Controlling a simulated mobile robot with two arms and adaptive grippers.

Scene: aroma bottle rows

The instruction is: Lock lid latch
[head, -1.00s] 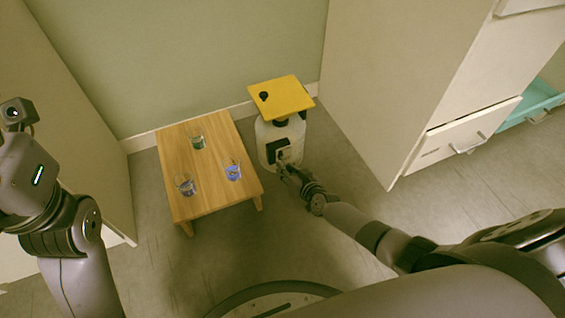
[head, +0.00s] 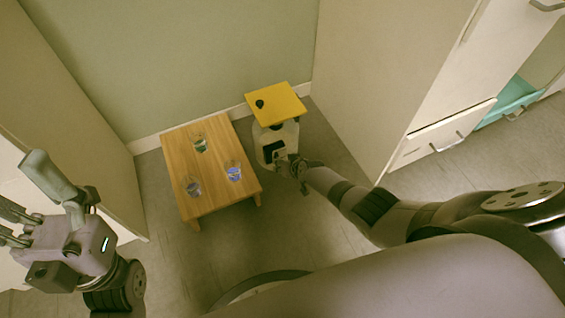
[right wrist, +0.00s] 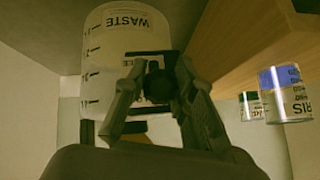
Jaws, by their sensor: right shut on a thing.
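The white waste container (head: 268,136) stands on the floor beside the low table, under a tilted yellow lid (head: 275,103) with a black knob. Its side bears the word WASTE in the right wrist view (right wrist: 122,42). A black latch part (head: 275,150) is on the container's front. My right gripper (head: 291,164) is at this front; in the right wrist view its fingers (right wrist: 158,88) are shut on the dark latch part (right wrist: 157,84), which they partly hide. My left gripper (head: 38,212) is open and empty at the left, away from the container.
A cabinet with drawers (head: 445,135) stands at the right, and another tall panel (head: 85,140) at the left. The wall is close behind.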

